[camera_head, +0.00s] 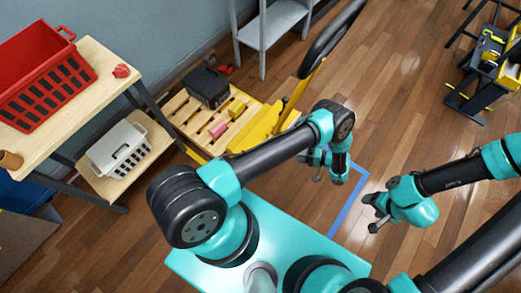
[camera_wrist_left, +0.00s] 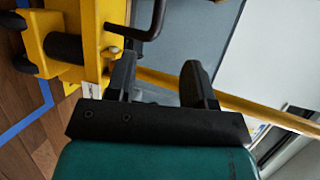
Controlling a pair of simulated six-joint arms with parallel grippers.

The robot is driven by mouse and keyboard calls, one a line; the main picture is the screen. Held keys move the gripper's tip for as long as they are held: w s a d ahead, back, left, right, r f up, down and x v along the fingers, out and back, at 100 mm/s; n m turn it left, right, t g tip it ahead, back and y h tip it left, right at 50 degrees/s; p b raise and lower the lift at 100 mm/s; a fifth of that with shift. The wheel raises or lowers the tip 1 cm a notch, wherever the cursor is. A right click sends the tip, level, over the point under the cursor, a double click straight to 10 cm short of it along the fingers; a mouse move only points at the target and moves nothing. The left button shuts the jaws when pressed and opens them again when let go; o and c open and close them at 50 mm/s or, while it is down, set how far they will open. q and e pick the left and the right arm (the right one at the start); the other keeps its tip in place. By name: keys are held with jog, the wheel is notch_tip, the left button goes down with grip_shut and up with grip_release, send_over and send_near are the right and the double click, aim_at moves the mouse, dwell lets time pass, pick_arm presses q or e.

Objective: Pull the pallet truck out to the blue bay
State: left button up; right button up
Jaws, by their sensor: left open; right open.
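The yellow pallet truck (camera_head: 258,128) stands with a wooden pallet (camera_head: 190,115) at its forks. Its tiller leans up to a black loop handle (camera_head: 330,38). In the left wrist view its yellow body (camera_wrist_left: 85,35), a bent black lever (camera_wrist_left: 150,28) and the yellow tiller bar (camera_wrist_left: 245,103) show. My left gripper (camera_head: 318,166) is open beside the truck; in the left wrist view the bar passes behind or between its fingers (camera_wrist_left: 158,80), which I cannot tell. My right gripper (camera_head: 374,213) is open and empty over the floor. Blue lines of the bay (camera_head: 347,208) are partly hidden by my arm.
The pallet carries a black crate (camera_head: 207,86), a pink block (camera_head: 218,128) and a yellow block (camera_head: 237,108). A grey shelf (camera_head: 268,24) stands behind. A wooden bench (camera_head: 75,112) with a red basket (camera_head: 45,85) is left. Yellow-black equipment (camera_head: 490,65) stands right; floor between is clear.

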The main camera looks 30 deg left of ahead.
dwell(0.3)
pick_arm(q)
jog(key=x, duration=1.7)
jog(key=shift+s+a+f, duration=0.1)
jog(key=shift+a, duration=0.05)
grip_shut()
